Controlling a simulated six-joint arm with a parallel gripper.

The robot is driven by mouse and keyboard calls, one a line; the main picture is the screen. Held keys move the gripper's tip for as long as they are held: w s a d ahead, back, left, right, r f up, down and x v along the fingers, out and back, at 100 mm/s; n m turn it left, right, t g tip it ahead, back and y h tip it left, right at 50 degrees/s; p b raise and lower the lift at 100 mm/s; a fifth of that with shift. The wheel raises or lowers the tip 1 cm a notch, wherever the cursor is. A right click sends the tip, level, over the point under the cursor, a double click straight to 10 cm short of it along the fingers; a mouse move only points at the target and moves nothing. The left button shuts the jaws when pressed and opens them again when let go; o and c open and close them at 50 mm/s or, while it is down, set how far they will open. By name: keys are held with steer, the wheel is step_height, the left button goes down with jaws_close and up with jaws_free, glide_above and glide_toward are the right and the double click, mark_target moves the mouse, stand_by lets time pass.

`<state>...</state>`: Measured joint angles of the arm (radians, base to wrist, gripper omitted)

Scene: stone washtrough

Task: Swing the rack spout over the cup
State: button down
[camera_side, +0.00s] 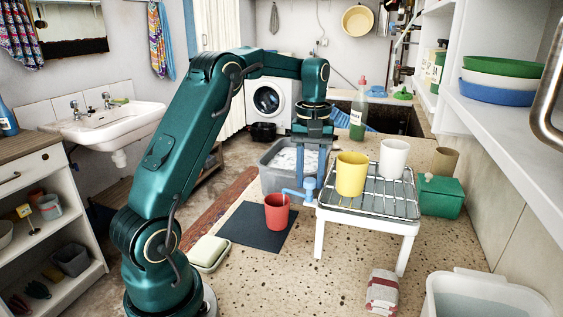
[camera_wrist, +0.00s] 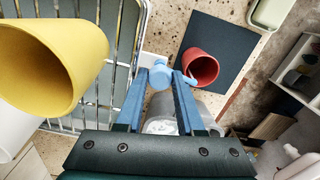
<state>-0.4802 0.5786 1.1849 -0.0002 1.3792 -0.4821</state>
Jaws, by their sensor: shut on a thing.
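The blue spout (camera_side: 298,192) sits at the left edge of the wire rack (camera_side: 379,205) and points left toward the red cup (camera_side: 277,213). In the side view its tip appears at the cup's right rim. In the wrist view the spout (camera_wrist: 158,76) reaches right, its end overlapping the near-left edge of the red cup (camera_wrist: 201,68). I cannot tell whether the tip is inside the rim. The cup stands upright on a dark mat (camera_side: 243,227). My gripper (camera_side: 312,180) points down with its blue fingers shut on the spout, seen between the fingertips in the wrist view.
A yellow cup (camera_side: 351,174) and a white cup (camera_side: 394,159) stand on the rack close to my gripper. A grey tub (camera_side: 287,183) is behind. A soap dish (camera_side: 209,253) lies left of the mat, a green box (camera_side: 441,196) right of the rack.

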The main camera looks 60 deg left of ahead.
steer(key=shift+r+n, duration=0.1)
steer(key=shift+n, duration=1.1)
steer(key=c, duration=0.5)
jaws_free()
steer(key=shift+w, duration=0.1)
